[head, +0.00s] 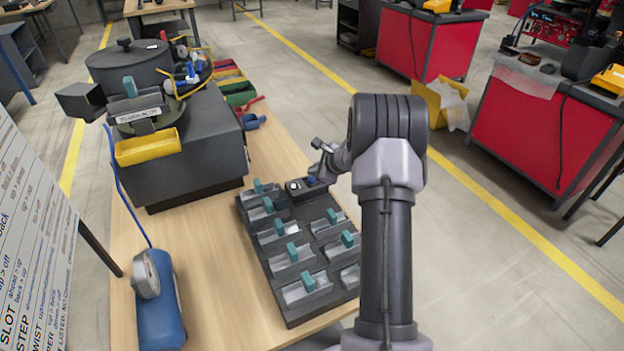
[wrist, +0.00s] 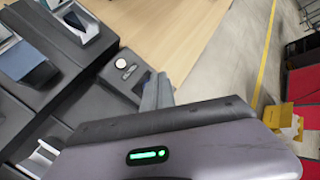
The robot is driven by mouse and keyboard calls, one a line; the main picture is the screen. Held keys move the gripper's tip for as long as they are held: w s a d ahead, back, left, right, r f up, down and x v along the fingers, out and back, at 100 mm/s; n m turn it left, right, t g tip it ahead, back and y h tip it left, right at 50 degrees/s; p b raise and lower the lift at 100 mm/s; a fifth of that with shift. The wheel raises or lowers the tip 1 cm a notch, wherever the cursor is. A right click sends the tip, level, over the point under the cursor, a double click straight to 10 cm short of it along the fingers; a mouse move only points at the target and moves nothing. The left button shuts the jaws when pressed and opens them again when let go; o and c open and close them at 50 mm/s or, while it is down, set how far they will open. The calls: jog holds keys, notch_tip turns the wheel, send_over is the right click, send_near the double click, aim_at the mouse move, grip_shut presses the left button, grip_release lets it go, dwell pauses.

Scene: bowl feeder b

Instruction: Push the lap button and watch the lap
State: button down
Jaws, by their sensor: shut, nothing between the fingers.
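A small dark control box (head: 303,194) stands at the far right end of the black tray. It carries a pale round button (head: 293,186), also visible in the wrist view (wrist: 120,63), and a dark bluish panel beside it. I cannot read any lap label. My gripper (head: 319,172) is shut and empty, close over the box's right side. In the wrist view its fingertips (wrist: 158,88) reach down beside the panel, apart from the round button. Whether the tips touch the box is hidden. The bowl feeder (head: 130,65) stands at the back left.
The black tray (head: 285,316) has several metal-lined pockets with teal-topped pieces. A yellow bin (head: 148,147) fronts the feeder's base. A blue cylinder with a gauge (head: 160,310) lies at the front left. Bare wood (head: 218,290) shows between cylinder and tray. A lettered board (head: 30,240) stands at left.

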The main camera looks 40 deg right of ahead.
jog(key=shift+f, duration=0.1)
jog(key=shift+f+b, duration=0.35)
jog(key=shift+b, duration=0.2)
jog(key=shift+f+b, duration=0.45)
jog(key=shift+b, duration=0.1)
dwell(0.4)
jog(key=shift+r, duration=0.15)
jog(key=shift+r+p, duration=0.6)
jog(key=shift+r, duration=0.15)
notch_tip(320, 180, up, 5)
jog(key=p, duration=0.3)
jog(key=shift+r+p, duration=0.1)
jog(key=shift+p, duration=0.3)
